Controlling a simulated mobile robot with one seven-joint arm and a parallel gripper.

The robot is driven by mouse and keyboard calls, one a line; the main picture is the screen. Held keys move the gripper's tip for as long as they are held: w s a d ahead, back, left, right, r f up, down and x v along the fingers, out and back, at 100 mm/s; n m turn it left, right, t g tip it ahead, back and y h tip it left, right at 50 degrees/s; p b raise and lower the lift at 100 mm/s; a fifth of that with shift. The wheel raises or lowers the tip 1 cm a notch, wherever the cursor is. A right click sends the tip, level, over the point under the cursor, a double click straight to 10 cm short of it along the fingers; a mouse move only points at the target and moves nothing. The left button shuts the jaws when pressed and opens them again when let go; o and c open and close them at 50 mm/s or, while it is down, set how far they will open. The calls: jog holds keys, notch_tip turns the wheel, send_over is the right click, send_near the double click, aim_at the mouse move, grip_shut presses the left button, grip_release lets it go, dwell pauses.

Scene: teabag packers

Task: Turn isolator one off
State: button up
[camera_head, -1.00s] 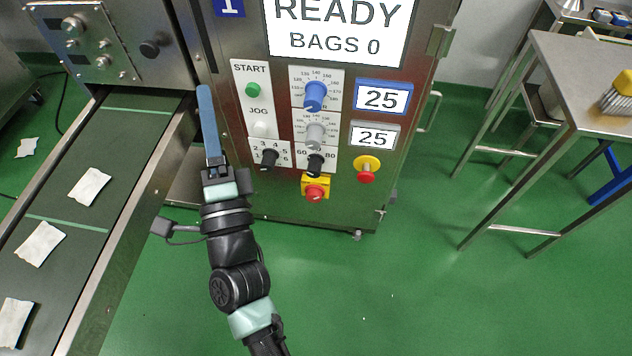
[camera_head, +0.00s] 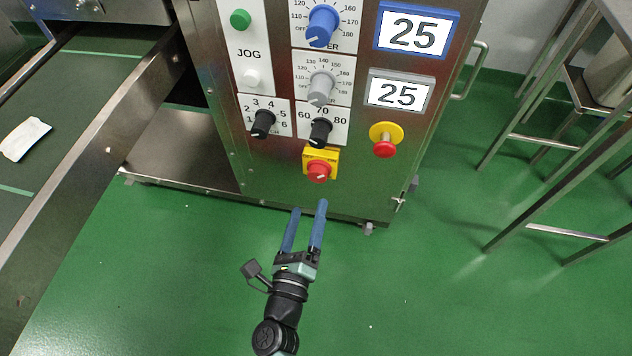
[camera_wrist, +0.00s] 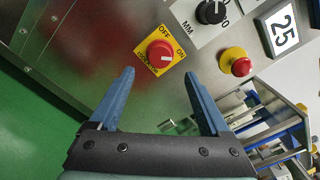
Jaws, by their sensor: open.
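The isolator is a red rotary knob (camera_head: 319,171) on a yellow square plate (camera_head: 309,157), low on the steel machine front. In the wrist view the red knob (camera_wrist: 160,53) shows a white pointer mark, and its yellow plate (camera_wrist: 141,50) carries OFF and ON lettering. The pointer appears turned toward ON. My gripper (camera_head: 309,208) has two blue fingers, spread apart and empty. It is below the knob in the head view and not touching it. In the wrist view the knob lies beyond and between the fingertips (camera_wrist: 160,78).
A red emergency stop on a yellow disc (camera_head: 384,139) sits right of the isolator. Black dials (camera_head: 320,132) are just above it. A conveyor (camera_head: 60,130) runs at left, and a steel table frame (camera_head: 560,150) stands at right. Green floor is clear between.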

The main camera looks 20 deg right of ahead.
aim_at(316, 177)
jog(key=b+x, duration=0.2)
jog(key=x, duration=0.6)
jog(key=shift+w+d, duration=0.15)
grip_shut()
